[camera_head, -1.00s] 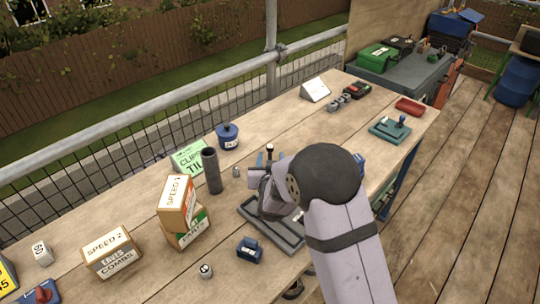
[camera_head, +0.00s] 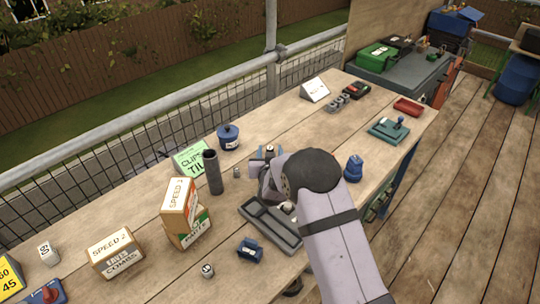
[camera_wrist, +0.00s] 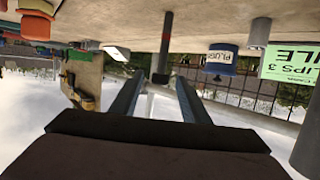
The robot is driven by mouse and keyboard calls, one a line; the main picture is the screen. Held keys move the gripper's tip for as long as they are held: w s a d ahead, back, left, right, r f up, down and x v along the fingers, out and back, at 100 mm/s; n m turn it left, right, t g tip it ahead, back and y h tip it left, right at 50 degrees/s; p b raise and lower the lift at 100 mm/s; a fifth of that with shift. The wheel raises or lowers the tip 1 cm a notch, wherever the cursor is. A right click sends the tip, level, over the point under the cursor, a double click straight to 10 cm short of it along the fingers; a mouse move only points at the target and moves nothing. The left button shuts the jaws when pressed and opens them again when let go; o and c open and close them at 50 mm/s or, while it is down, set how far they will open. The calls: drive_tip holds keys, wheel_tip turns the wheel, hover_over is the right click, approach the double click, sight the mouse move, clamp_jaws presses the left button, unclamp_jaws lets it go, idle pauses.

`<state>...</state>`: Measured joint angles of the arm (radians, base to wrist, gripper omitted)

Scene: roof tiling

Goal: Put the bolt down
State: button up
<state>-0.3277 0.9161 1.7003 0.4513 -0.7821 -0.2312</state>
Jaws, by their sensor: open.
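The bolt is most likely the dark upright post (camera_wrist: 165,42) standing on the bench in the wrist view, which is upside down. In the head view its top (camera_head: 269,150) shows between the blue fingertips. My gripper (camera_head: 268,154) is open low over the bench, behind the grey tray. In the wrist view my gripper's fingers (camera_wrist: 157,95) are spread apart, with the post in line with the gap. I cannot tell whether either finger touches it. My wrist hides its lower part in the head view.
The grey divided tray (camera_head: 259,228) lies in front of my gripper, with a small round piece (camera_head: 287,207) at its right end. A dark tube (camera_head: 212,172), a blue pot (camera_head: 228,138) and a green card (camera_head: 190,158) stand left. A blue item (camera_head: 354,168) stands right.

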clamp_jaws()
idle(0.3)
wheel_tip(320, 180, up, 10)
drive_tip(key=b, duration=0.1)
drive_tip(key=shift+b, duration=0.4)
